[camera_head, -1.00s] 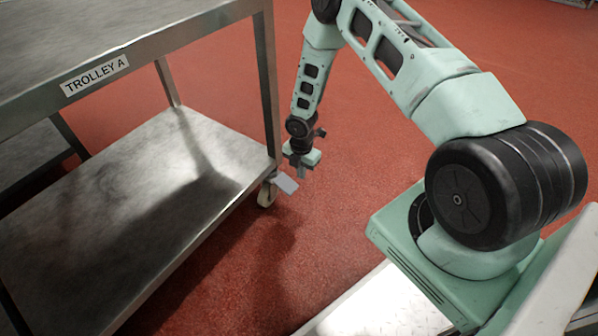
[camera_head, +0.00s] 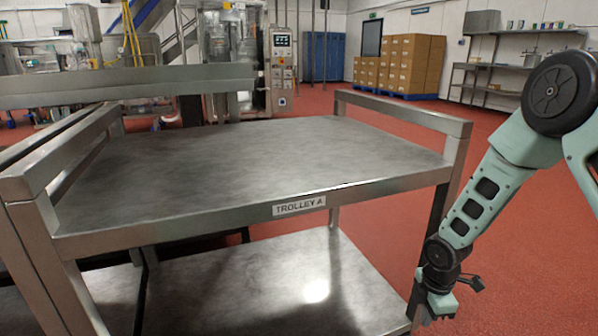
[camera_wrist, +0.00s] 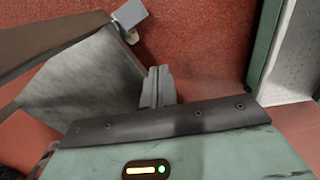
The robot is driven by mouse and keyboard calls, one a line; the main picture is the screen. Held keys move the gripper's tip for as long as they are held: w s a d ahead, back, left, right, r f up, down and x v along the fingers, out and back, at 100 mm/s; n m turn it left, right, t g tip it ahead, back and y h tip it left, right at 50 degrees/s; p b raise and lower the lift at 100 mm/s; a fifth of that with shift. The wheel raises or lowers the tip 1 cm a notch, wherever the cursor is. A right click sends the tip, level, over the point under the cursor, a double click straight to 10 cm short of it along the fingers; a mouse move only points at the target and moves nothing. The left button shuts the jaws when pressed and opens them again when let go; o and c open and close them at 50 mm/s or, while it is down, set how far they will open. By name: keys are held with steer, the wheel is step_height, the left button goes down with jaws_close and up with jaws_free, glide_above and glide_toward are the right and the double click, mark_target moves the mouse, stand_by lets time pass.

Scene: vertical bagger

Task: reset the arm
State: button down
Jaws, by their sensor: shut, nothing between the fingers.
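My arm hangs down at the right of the head view, beside the right front leg of trolley A. My gripper (camera_head: 423,318) points downward at the end of it, low by the trolley's lower shelf, near the bottom edge of the picture. In the wrist view my gripper (camera_wrist: 158,86) shows its two grey fingers together, with nothing between them. Red floor and a grey metal surface lie beyond the fingertips. From these views I cannot tell whether the gripper touches the trolley.
Trolley A (camera_head: 290,186) has an empty steel top and an empty-looking lower shelf. Another steel frame (camera_head: 40,190) stands close on its left. Cartons (camera_head: 405,65) and a bagging machine (camera_head: 282,70) stand far back. Open red floor (camera_head: 540,235) lies to the right.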

steer(key=s+a+r+m, duration=0.3)
steer(key=s+a+r, duration=0.25)
steer(key=r, duration=0.25)
steer(key=s+a+r+m, duration=0.2)
steer(key=s+a+r, duration=0.2)
steer(key=a+r, duration=0.3)
steer(key=s+a+r+m, duration=0.25)
steer(key=s+r, duration=0.25)
steer(key=s, duration=0.4)
steer(key=s+a+r+m, duration=0.2)
steer(key=s+r+m, duration=0.15)
steer(key=s, duration=0.55)
step_height(320, 180, up, 36)
steer(key=p, duration=3.6)
steer(key=shift+w+r+y, duration=0.25)
steer(key=shift+w+y, duration=0.1)
steer(key=shift+y, duration=0.05)
